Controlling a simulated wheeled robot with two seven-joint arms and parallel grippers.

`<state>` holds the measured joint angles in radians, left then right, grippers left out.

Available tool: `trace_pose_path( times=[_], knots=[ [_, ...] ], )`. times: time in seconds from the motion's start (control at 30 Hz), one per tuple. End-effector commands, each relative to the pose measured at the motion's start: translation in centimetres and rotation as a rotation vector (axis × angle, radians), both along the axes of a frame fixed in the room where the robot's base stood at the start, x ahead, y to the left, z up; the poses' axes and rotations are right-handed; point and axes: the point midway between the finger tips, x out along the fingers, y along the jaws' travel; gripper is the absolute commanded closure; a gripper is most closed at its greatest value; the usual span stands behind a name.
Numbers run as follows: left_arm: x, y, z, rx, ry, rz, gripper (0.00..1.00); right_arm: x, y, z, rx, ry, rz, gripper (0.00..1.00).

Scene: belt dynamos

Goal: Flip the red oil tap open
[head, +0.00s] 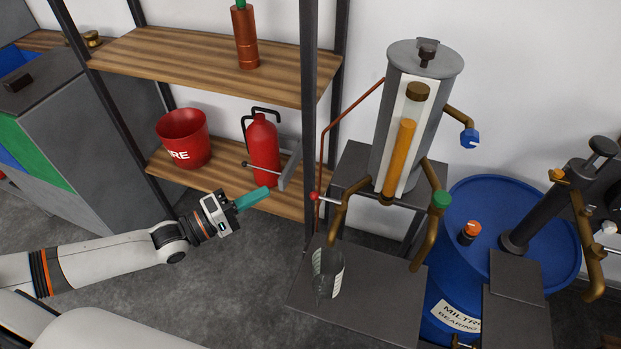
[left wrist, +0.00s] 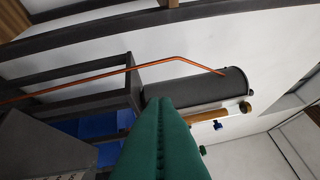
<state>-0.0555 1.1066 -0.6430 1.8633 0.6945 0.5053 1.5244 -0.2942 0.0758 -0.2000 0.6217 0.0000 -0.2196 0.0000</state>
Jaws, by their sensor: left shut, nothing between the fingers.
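The red oil tap (head: 314,196) is a small red knob on a pale lever that points left from the tank's left brown spout (head: 347,205). The grey oil tank (head: 430,60) has an orange level column and stands on a dark stand. My left gripper (head: 265,190) is shut and empty, its teal fingers pointing right, left of the red knob and apart from it. In the left wrist view the shut fingers (left wrist: 160,102) point towards the tank (left wrist: 195,86), which appears sideways. I cannot make out the red tap there. My right gripper is not in view.
A dark shelf post (head: 309,110) rises close to the red knob. A clear beaker (head: 327,272) stands on a dark plate below the spout. A red extinguisher (head: 262,145) and fire bucket (head: 183,140) sit on the lower shelf. A blue drum (head: 500,200) stands at right.

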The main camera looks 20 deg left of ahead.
Motion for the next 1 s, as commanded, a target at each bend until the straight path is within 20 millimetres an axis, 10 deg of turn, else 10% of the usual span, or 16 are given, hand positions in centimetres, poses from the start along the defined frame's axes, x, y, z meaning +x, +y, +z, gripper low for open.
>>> trace_pose_path(
  times=[0.47,1.0],
  knots=[
    [0.5,-0.6,0.3,-0.011,0.0,-0.003,1.0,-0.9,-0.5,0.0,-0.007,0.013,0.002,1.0],
    [7.7,-6.4,1.0,-0.009,-0.001,-0.004,1.0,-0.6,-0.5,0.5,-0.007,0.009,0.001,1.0]
  ],
)
